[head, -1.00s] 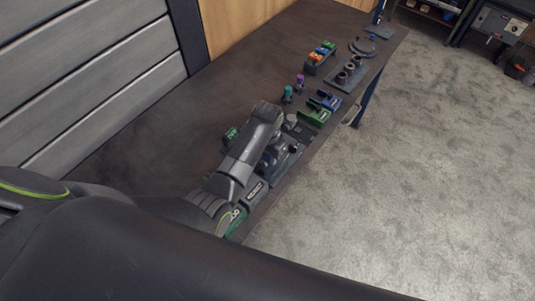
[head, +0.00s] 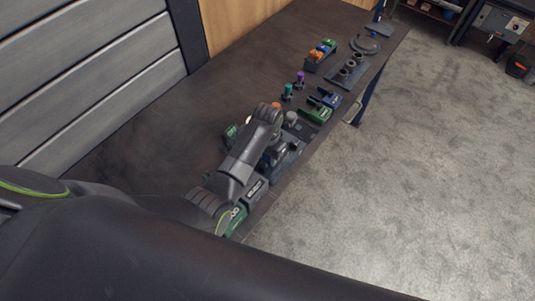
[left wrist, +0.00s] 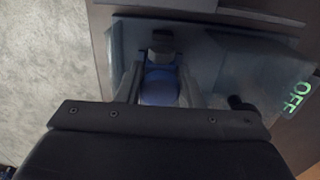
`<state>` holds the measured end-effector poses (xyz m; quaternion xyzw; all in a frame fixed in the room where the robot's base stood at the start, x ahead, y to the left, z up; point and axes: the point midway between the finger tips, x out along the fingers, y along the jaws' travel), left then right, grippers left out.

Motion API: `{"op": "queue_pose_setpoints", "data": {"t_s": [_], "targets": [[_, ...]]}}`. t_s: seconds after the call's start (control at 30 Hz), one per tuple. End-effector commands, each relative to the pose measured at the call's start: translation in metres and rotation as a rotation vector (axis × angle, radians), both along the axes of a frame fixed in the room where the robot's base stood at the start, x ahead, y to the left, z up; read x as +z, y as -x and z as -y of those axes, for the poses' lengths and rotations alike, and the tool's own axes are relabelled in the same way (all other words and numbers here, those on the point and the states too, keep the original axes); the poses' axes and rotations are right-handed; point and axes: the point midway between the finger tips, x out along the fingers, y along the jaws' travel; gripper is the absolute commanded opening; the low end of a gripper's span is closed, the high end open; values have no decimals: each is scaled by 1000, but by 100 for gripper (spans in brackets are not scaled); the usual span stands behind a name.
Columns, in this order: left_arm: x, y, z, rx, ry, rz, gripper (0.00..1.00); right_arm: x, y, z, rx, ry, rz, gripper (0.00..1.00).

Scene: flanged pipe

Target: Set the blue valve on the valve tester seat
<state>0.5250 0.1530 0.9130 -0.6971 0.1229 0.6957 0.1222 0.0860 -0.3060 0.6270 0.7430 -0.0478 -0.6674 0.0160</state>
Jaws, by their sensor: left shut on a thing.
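In the head view, the tester (head: 291,157) is near the table's front edge, partly covered by my left arm and gripper (head: 271,154). I cannot tell whether the valve touches the seat. My right gripper is not in view.
A green bin (head: 316,115) and a blue bin (head: 331,99) stand beyond the tester. Teal (head: 288,92) and purple (head: 300,79) valves stand beside them. The table's left part is clear.

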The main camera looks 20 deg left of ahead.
Motion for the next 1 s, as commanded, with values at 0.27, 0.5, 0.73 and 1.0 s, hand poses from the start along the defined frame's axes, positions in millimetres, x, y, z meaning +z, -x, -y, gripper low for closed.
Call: {"op": "queue_pose_setpoints", "data": {"t_s": [0.27, 0.5, 0.73, 1.0], "targets": [[-3, 0, 0, 0, -1, 1, 4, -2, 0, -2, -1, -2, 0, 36], [-3, 0, 0, 0, -1, 1, 4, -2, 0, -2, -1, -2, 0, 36], [-6, -1, 0, 0, 0, 2, 4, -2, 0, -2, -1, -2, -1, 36], [-11, -1, 0, 0, -1, 1, 4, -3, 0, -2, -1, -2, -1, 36]]}}
